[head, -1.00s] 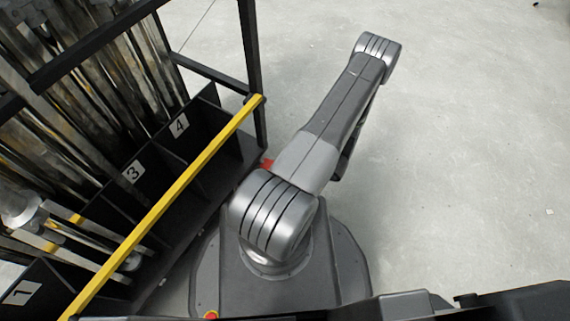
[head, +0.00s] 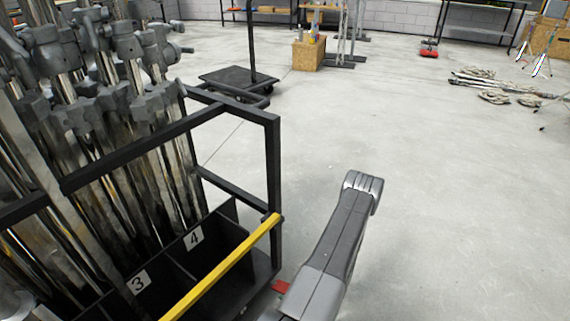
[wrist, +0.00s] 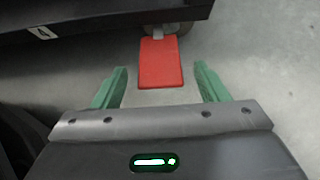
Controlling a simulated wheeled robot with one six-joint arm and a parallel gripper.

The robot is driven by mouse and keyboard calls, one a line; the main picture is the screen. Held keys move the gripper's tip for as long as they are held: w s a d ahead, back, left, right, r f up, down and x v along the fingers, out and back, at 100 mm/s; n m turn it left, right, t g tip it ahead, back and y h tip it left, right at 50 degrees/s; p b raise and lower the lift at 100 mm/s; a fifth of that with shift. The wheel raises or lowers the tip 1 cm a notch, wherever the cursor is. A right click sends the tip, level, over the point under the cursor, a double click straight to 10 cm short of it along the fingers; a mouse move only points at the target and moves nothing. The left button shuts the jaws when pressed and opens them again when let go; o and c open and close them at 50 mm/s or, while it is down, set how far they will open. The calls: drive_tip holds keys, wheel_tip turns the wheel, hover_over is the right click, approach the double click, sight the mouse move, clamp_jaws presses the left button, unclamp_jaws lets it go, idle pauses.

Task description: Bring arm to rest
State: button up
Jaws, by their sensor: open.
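My arm (head: 330,250) reaches out past the right end of the cart in the head view, with its elbow at the far end. My gripper (wrist: 160,88) shows in the wrist view, with two green fingers wide apart and nothing between them. Beyond the fingertips is a red pedal-like plate (wrist: 160,63) low at the cart's edge, apart from the fingers. The red plate also shows in part in the head view (head: 281,287), beside my arm. The gripper itself is hidden in the head view.
A black cart with a yellow bar (head: 225,265) and numbered compartments holds several metal stands (head: 110,130) at the left. A flat dolly (head: 238,80) stands behind it. Loose stands (head: 500,85) lie at the far right. The floor (head: 430,200) right of my arm is clear.

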sight(284, 287)
drive_tip(key=b+x, duration=0.1)
drive_tip(key=x, duration=0.3)
drive_tip(key=shift+w+a+f, duration=0.15)
drive_tip(key=shift+a+f, duration=0.1)
drive_tip(key=shift+f, duration=0.05)
drive_tip(key=shift+d+r, duration=0.1)
drive_tip(key=shift+r, duration=0.05)
